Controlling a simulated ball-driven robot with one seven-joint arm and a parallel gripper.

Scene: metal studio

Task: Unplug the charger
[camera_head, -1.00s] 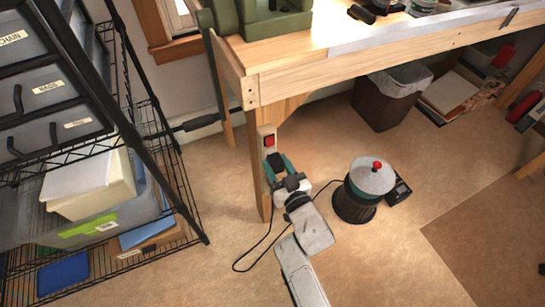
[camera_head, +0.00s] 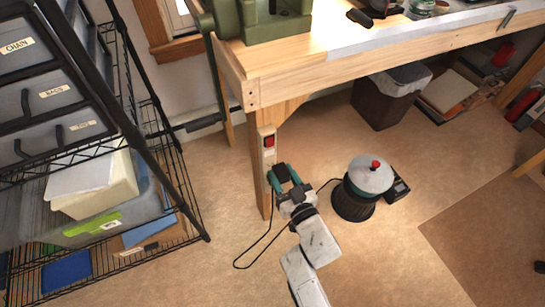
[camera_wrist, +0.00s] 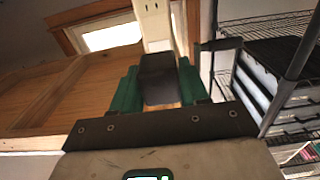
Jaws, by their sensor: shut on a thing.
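The charger is a black block (camera_wrist: 158,80) between the green fingers of my gripper (camera_wrist: 155,92) in the wrist view. In the head view my gripper (camera_head: 284,177) is shut on it, just right of and below the power strip, and the charger looks apart from the strip. The pale power strip (camera_head: 268,155) with a red switch is fixed upright on the wooden bench leg. It also shows in the wrist view, with small slots (camera_wrist: 152,18). A thin black cord (camera_head: 245,264) loops on the floor and runs behind my gripper; its end at the charger is hidden.
A dark round appliance with a pale lid and red knob (camera_head: 370,178) stands on the floor right of my arm. The wooden workbench (camera_head: 300,90) is above. A wire shelf (camera_head: 150,215) with bins stands left. A waste bin (camera_head: 385,100) is under the bench.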

